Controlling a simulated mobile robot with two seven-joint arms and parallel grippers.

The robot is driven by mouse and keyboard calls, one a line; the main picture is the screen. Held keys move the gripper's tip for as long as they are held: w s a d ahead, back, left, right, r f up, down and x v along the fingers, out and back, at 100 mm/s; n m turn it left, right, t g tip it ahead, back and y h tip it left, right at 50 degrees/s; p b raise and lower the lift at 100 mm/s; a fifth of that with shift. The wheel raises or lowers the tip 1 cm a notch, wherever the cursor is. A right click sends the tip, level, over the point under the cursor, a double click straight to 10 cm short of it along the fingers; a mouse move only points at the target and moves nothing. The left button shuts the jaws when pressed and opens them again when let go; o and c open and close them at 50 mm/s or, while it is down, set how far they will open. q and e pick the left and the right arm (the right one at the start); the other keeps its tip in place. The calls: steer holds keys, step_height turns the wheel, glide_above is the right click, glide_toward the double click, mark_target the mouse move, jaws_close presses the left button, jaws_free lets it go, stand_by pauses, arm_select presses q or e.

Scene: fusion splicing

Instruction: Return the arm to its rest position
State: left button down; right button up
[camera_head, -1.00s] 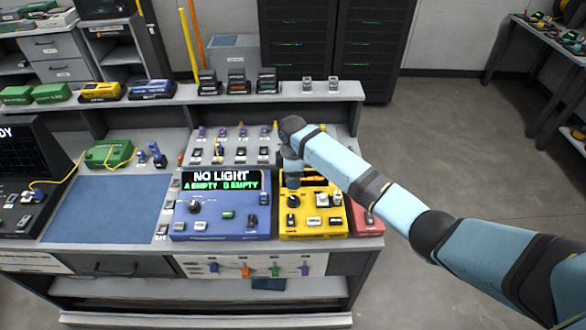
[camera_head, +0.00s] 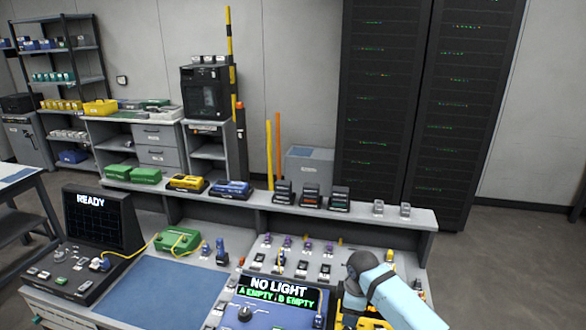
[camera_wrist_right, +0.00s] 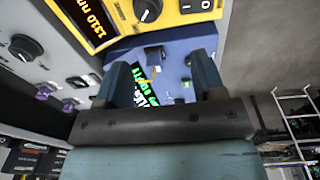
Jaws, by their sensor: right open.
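My right arm (camera_head: 398,297) reaches in from the lower right in the head view, over the bench. Its gripper (camera_wrist_right: 163,78) shows in the right wrist view with its two dark fingers apart and nothing held between them. Beyond the fingers are the blue meter box (camera_wrist_right: 180,60) and the yellow unit (camera_wrist_right: 185,12) with a lit orange display. In the head view, the blue box (camera_head: 247,314) reads NO LIGHT, A EMPTY, B EMPTY. The arm partly covers the yellow unit, and the fingertips are hard to make out there. My left gripper is not in view.
A black console (camera_head: 85,228) reading READY stands at the left, cabled to a green box (camera_head: 178,241). A blue mat (camera_head: 165,288) lies bare. The shelf behind (camera_head: 290,206) carries several small devices. Dark racks (camera_head: 440,110) stand behind, with open floor at the right.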

steer(key=s+a+f+m, duration=0.1)
steer(key=s+f, duration=0.2)
steer(key=s+a+f+m+t+y, duration=0.1)
steer(key=s+f, duration=0.1)
steer(key=s, duration=0.1)
steer(key=s+a+f+m+t+y, duration=0.1)
steer(key=s+f, duration=0.2)
steer(key=shift+f, duration=0.3)
steer(key=s+d+m+t, duration=0.2)
steer(key=s+m+t, duration=0.2)
steer(key=s, duration=0.8)
steer(key=s+d+m+t, duration=0.3)
steer(key=s+m+t, duration=0.1)
steer(key=s, duration=0.8)
steer(key=shift+r, duration=0.45)
